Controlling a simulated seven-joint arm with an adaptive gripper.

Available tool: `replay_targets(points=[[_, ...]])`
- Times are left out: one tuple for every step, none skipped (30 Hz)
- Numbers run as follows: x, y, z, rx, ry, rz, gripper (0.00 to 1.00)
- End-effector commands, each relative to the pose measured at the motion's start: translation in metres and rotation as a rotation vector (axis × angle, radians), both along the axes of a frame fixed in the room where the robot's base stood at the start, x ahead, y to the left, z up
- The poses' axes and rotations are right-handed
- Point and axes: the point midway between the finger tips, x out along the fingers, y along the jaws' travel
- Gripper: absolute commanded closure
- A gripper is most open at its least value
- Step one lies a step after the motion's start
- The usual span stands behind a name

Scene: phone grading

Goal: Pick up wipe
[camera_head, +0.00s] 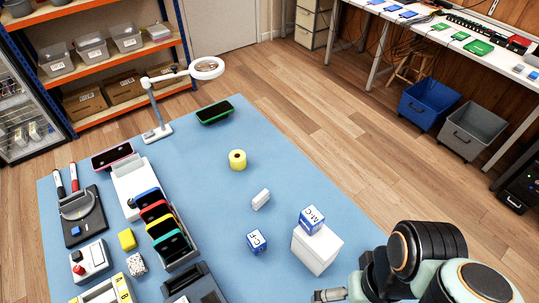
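A small white block-like piece (261,199), which may be the wipe, lies on the blue mat (305,190) near its middle. Its material is too small to make out. My arm comes in at the lower right corner. A dark and metallic part at its end, which looks like my gripper (330,295), shows at the bottom edge, below and right of the white piece and well apart from it. The frame's bottom edge cuts it off, so its fingers cannot be made out.
A white box (317,249) with a blue lettered cube (312,219) on top stands between the piece and my arm. Another lettered cube (257,241) is near. A yellow roll (237,160) stands behind. Phones in a rack (181,259) stand left. The mat's right side is clear.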

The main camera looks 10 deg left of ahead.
Motion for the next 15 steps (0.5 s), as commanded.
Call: replay_targets(points=[[0.000, 0.000, 0.000, 0.000, 0.000, 0.000, 0.06], [0.000, 0.000, 0.000, 0.000, 0.000, 0.000, 0.06], [0.000, 0.000, 0.000, 0.000, 0.000, 0.000, 0.06], [0.000, 0.000, 0.000, 0.000, 0.000, 0.000, 0.06], [0.000, 0.000, 0.000, 0.000, 0.000, 0.000, 0.06], [0.000, 0.000, 0.000, 0.000, 0.000, 0.000, 0.06], [0.000, 0.000, 0.000, 0.000, 0.000, 0.000, 0.06], [0.000, 0.000, 0.000, 0.000, 0.000, 0.002, 0.06], [0.000, 0.000, 0.000, 0.000, -0.002, 0.013, 0.06], [0.001, 0.000, 0.000, 0.001, -0.009, 0.026, 0.06], [0.004, 0.000, 0.000, 0.002, -0.026, 0.046, 0.06], [0.012, 0.001, 0.001, 0.005, -0.064, 0.082, 0.06], [0.022, 0.002, 0.005, 0.006, -0.113, 0.113, 0.06], [0.035, 0.003, 0.012, 0.004, -0.175, 0.148, 0.06], [0.057, 0.006, 0.024, -0.003, -0.269, 0.203, 0.06]])
